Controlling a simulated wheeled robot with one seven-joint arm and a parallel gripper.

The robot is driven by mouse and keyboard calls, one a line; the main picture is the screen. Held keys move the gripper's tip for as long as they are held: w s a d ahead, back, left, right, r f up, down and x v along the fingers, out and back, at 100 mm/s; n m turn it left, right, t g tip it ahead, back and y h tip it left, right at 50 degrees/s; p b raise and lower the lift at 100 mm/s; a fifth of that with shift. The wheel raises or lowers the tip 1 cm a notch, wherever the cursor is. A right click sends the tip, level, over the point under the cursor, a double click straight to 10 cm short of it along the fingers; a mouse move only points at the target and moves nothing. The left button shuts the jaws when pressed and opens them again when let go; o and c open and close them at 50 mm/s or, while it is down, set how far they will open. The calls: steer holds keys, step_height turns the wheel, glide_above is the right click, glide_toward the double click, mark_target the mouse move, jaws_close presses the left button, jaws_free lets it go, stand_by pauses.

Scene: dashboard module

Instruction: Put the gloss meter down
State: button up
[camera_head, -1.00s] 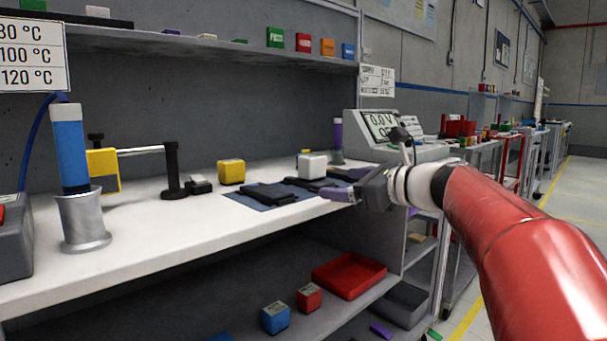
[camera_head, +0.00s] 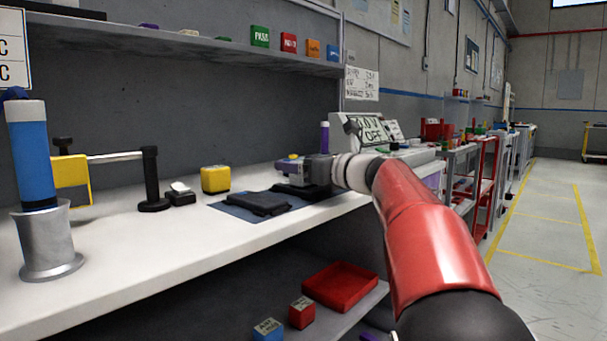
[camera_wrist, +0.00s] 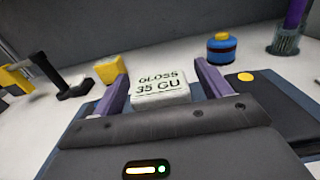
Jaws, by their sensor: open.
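In the head view my gripper (camera_head: 298,172) is low over the far end of the blue-grey mat (camera_head: 226,207) on the white bench (camera_head: 110,258). The gripper hides most or all of the meter there. I cannot tell whether the fingers touch its sides.
A folded black item (camera_head: 258,203) lies on the mat. A yellow block (camera_head: 215,179) and a black stand with a bar (camera_head: 151,180) are further left. A blue canister with a yellow top (camera_wrist: 222,50) stands behind the meter. A red tray (camera_head: 340,287) is on the shelf below.

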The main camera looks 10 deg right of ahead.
steer(key=shift+w+a, duration=0.3)
steer(key=shift+w, duration=0.15)
steer(key=c, duration=1.2)
steer(key=shift+r, duration=0.1)
steer(key=shift+c, duration=0.2)
